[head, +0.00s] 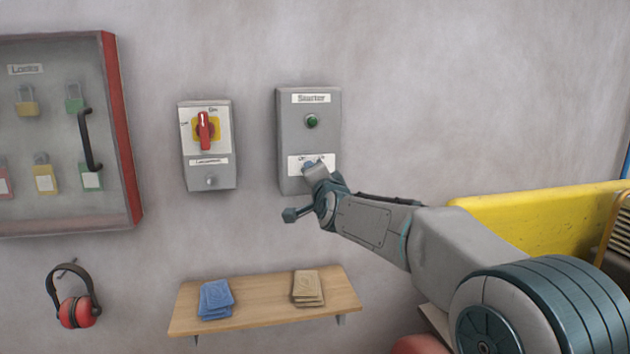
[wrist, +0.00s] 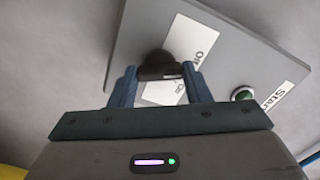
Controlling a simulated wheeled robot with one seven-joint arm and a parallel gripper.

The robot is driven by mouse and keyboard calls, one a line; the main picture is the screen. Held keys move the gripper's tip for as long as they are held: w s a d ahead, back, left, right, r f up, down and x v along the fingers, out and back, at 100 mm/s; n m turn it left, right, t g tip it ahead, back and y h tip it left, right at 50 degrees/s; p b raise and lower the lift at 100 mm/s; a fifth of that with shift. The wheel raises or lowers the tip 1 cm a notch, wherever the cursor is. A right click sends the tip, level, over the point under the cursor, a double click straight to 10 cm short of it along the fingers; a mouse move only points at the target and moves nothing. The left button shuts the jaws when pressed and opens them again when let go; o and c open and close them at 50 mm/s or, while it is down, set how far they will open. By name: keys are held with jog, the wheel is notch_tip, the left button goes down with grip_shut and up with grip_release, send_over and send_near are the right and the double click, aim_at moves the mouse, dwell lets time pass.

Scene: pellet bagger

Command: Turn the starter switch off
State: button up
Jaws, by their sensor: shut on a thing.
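The starter box (head: 309,104) is a grey wall box labelled "Starter", with a green round lamp or button (head: 312,121) in its upper part. It also shows tilted in the wrist view (wrist: 226,62). My gripper (head: 310,168) is at the lower part of the box and hides the switch in the head view. In the wrist view, my gripper (wrist: 160,80) is shut on a dark switch knob (wrist: 158,64), one finger on each side. A white label (wrist: 191,45) with "Off" lies beside the knob. The knob's exact setting is hard to tell.
Left of the starter is another grey box (head: 225,172) with a red rotary handle (head: 205,130) on yellow. A lock cabinet (head: 118,130) hangs further left. Below is a wooden shelf (head: 262,305) with blue and tan stacks. Red ear muffs (head: 76,310) hang lower left. A yellow panel (head: 540,228) stands right.

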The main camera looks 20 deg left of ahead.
jog(key=shift+n, duration=0.5)
jog(key=o, duration=1)
jog(key=b+v, duration=0.3)
jog(key=v, duration=1.1)
jog(key=shift+f+b, duration=0.1)
jog(key=shift+b, duration=0.3)
